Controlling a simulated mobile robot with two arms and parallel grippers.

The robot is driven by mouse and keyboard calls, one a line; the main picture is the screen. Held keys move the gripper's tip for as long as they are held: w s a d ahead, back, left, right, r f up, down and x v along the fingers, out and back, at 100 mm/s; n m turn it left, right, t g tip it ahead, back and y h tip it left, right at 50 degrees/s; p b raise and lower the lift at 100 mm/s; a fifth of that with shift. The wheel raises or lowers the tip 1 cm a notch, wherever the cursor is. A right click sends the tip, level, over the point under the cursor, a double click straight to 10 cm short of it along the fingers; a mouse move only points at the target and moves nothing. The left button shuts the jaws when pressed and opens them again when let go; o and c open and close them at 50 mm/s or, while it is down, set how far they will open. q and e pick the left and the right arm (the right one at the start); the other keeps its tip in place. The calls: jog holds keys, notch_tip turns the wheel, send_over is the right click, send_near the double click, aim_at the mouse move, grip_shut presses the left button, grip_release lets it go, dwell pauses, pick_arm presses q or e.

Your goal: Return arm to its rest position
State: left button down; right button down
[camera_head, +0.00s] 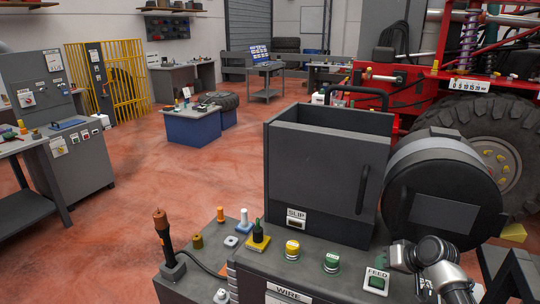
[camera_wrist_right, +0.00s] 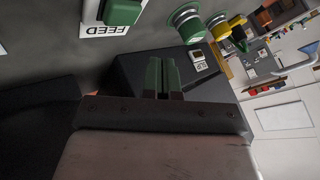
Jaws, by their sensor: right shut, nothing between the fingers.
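My right arm comes in from the lower right in the head view, over the right end of the grey machine's top. Its gripper (camera_head: 400,256) is close to the green FEED button (camera_head: 376,283), above and right of it; contact cannot be told. In the right wrist view the gripper's fingers (camera_wrist_right: 164,76) are together with nothing held. The FEED button (camera_wrist_right: 122,12) sits at the top of that view, off to the side of the fingertips. My left gripper is not in view.
A dark open-topped hopper (camera_head: 327,175) and a round black drum (camera_head: 443,200) stand behind the panel. Open red floor (camera_head: 150,190) lies further left.

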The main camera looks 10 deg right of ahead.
jog(key=s+a+f+n+g+h, duration=0.1)
jog(key=s+a+f+n, duration=0.1)
jog(key=s+a+f, duration=0.5)
jog(key=s+a+f+n+g+h, duration=0.1)
jog(key=s+a+f+g, duration=0.1)
jog(key=s+a, duration=0.5)
jog(key=s+a+r+h, duration=0.1)
jog(key=s+r, duration=0.2)
jog(key=s, duration=0.8)
jog(key=s+a+r+h, duration=0.2)
jog(key=s, duration=0.9)
notch_tip(320, 180, down, 27)
jog(key=n+g+b, duration=0.1)
jog(key=g, duration=0.1)
jog(key=s+d+f+g+b, duration=0.1)
jog(key=s+d+f, duration=0.2)
jog(key=s+f, duration=1.3)
jog(key=shift+s+d+f, duration=0.15)
jog(key=shift+s+f, duration=0.05)
jog(key=shift+f, duration=0.75)
